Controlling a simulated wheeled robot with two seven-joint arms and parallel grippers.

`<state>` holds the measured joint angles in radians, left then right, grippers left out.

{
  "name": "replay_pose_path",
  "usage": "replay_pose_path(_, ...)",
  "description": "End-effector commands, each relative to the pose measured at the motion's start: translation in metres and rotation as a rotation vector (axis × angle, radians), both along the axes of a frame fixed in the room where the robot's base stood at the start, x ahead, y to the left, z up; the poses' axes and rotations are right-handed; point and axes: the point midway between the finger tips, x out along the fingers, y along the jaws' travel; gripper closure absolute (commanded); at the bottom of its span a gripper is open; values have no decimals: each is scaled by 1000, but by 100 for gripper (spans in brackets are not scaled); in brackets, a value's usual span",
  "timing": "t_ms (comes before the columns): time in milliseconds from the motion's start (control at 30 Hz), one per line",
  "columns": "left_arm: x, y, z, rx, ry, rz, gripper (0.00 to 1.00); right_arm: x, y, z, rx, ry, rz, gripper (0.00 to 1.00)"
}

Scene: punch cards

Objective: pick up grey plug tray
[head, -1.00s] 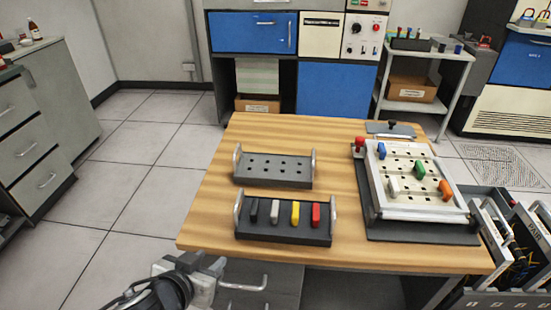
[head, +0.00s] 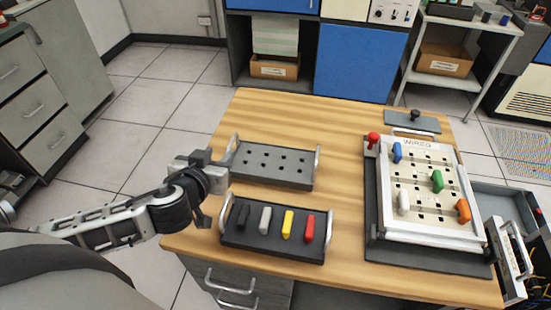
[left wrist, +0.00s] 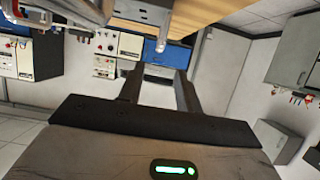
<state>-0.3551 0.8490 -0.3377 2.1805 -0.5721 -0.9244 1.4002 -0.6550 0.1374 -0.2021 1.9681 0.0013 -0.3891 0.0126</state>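The grey plug tray (head: 270,168) lies on the wooden table with rows of empty holes and a metal handle at each end. My left gripper (head: 226,158) is beside its left handle (head: 234,144) in the head view. I cannot tell whether it touches the handle. In the left wrist view the fingers (left wrist: 159,90) stand apart, with nothing seen held between them. My right gripper is not in view.
A dark tray (head: 262,245) with black, white, yellow and red plugs sits just in front of the grey tray. A plugboard (head: 412,225) with coloured plugs stands at the right of the table (head: 345,185). Bare wood separates the trays from the board.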

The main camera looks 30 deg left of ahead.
Motion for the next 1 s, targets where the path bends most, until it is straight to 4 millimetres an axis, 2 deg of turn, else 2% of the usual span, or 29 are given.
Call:
replay_pose_path(100,25,7,-7,3,-4,1,66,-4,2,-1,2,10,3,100)
replay_pose_path(233,44,11,-17,0,-3,1,66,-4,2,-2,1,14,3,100)
replay_pose_path(467,58,15,-24,0,-1,0,66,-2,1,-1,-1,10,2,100)
replay_pose_path(800,97,23,-41,0,-1,1,66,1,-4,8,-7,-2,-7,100)
replay_pose_path(1000,101,24,-45,0,0,0,66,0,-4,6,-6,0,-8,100)
